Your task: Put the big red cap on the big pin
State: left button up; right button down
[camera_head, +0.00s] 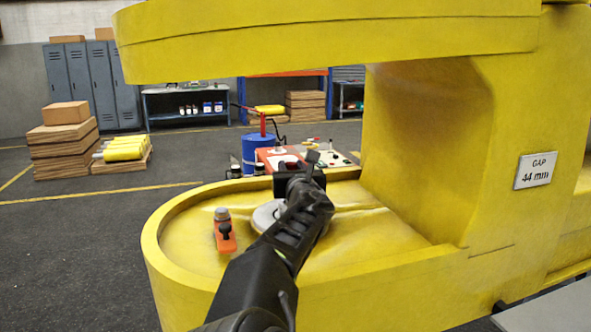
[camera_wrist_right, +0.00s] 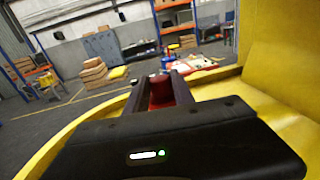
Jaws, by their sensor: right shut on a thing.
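My right gripper (camera_head: 293,167) reaches over the rounded end of the big yellow boom part (camera_head: 185,265) in the head view. In the right wrist view, its fingers are shut on the red cap (camera_wrist_right: 161,88), which sits between them. In the head view the cap is a small dark red patch at the fingertips. A flat grey disc (camera_head: 265,214) lies in the yellow recess under my arm, which hides much of it. I cannot tell whether it is the big pin's end. The cap appears apart from it. My left gripper is not in view.
A small orange bracket with a grey pin (camera_head: 225,232) stands on the yellow recess, left of my arm. A yellow upper arm (camera_head: 330,40) overhangs the recess, and a yellow wall (camera_head: 425,150) closes it on the right. A blue barrel (camera_head: 256,148) stands behind.

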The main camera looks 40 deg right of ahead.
jog(key=shift+w+f, duration=0.1)
jog(key=shift+w, duration=0.05)
jog(key=c, duration=1)
grip_release()
jog(key=shift+s+a+f+b, duration=0.1)
jog(key=shift+s+a+b, duration=0.25)
jog(key=shift+s, duration=0.25)
jog(key=b+v, duration=0.1)
jog(key=v, duration=0.5)
jog(key=shift+s+b, duration=0.25)
jog(key=shift+b, duration=0.1)
jog(key=shift+a, duration=0.1)
